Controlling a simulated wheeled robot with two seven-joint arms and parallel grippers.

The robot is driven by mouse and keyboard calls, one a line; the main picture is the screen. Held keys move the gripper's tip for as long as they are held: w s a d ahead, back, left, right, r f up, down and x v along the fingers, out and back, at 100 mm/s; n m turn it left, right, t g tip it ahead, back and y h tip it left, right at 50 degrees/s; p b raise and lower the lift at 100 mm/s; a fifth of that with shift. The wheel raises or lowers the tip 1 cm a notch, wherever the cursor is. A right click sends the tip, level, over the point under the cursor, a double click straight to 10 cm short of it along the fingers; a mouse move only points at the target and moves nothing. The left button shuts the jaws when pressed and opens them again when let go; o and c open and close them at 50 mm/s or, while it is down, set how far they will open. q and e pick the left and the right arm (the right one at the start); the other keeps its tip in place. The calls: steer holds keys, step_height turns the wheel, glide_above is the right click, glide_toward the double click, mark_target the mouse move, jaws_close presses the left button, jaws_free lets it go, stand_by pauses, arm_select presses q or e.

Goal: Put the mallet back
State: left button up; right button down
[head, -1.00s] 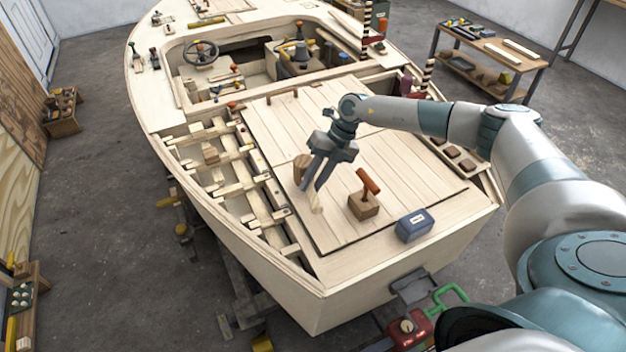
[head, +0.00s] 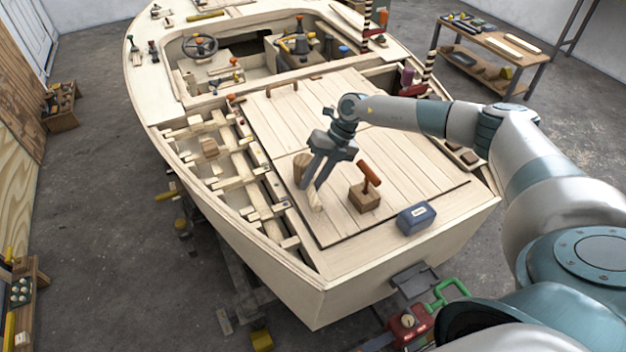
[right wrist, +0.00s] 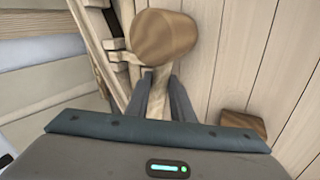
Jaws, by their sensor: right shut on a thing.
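The mallet has a round, pale-brown wooden head (head: 301,166) and a light wooden handle (head: 316,200). My right gripper (head: 312,182) is shut on the handle, over the left part of the boat's plank hatch. In the right wrist view the mallet head (right wrist: 165,37) lies beyond the fingertips, and the handle (right wrist: 157,98) runs between the two fingers. I cannot tell whether the mallet touches the planks. My left gripper is not in view.
A wooden block (head: 364,199) with an orange-handled tool stands right of the gripper. A blue box (head: 415,218) sits near the stern edge. Open hull framing (head: 255,196) lies to the left. The hatch planks (head: 400,155) farther right are clear.

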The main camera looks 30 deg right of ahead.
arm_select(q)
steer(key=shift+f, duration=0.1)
arm_select(e)
steer(key=shift+f, duration=0.15)
steer(key=c, duration=1.5)
jaws_free()
steer(key=shift+o, duration=0.2)
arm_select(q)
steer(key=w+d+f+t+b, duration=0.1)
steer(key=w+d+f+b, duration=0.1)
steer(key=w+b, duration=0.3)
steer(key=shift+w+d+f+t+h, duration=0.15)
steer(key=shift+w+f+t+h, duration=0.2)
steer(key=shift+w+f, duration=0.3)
arm_select(e)
steer(key=v, duration=1.7)
steer(key=shift+d, duration=0.2)
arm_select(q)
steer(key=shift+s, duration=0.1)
